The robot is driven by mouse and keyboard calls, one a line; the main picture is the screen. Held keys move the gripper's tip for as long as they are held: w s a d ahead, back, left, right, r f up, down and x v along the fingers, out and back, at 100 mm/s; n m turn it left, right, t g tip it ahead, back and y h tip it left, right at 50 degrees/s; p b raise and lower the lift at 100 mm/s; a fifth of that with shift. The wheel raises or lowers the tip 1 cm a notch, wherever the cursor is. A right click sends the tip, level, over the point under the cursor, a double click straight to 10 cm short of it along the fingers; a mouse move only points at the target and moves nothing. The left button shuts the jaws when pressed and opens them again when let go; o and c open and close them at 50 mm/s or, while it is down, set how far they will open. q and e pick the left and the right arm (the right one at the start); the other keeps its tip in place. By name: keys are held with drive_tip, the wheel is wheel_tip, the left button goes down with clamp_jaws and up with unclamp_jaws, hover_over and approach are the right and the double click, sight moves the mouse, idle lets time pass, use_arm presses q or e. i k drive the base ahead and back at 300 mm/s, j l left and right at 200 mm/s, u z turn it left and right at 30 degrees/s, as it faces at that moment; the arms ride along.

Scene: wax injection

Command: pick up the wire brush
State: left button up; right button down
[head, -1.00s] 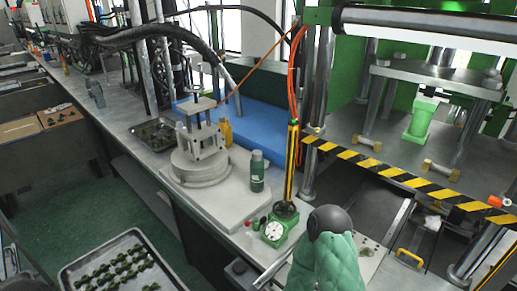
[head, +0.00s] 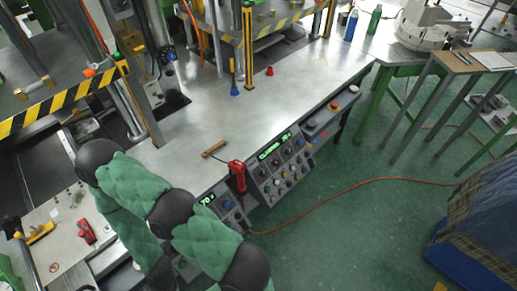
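A small brown, wooden-looking piece (head: 214,148) lies on the metal bench top (head: 262,112) near its front edge. It may be the wire brush, but it is too small to tell. A red tool (head: 237,177) stands just right of it at the bench's front edge, by the control panel. My green-sleeved arm parts with dark joints cover the lower left of the head view. Neither gripper shows.
A control panel (head: 276,160) with knobs runs along the bench front. A red cone (head: 270,71) and a blue piece (head: 234,91) stand farther back. A yellow-black striped bar (head: 62,97) crosses the left. An orange hose (head: 330,206) crosses the green floor.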

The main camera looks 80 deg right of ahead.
sight(224, 142)
drive_tip(key=z, duration=0.45)
drive_tip(key=k+j+z, duration=0.1)
drive_tip(key=z, duration=0.8)
drive_tip(key=k+z, duration=0.1)
drive_tip(key=z, duration=0.75)
drive_tip(key=l+u, duration=0.15)
drive_tip(key=u, duration=0.25)
drive_tip(key=i+l+u, duration=0.1)
drive_tip(key=l+u, duration=0.15)
drive_tip(key=u, duration=0.2)
drive_tip(key=l+u, duration=0.15)
drive_tip(key=u, duration=0.25)
drive_tip(key=l+u, duration=0.2)
drive_tip(key=u, duration=0.2)
drive_tip(key=k+l+u, duration=0.1)
drive_tip(key=u, duration=0.3)
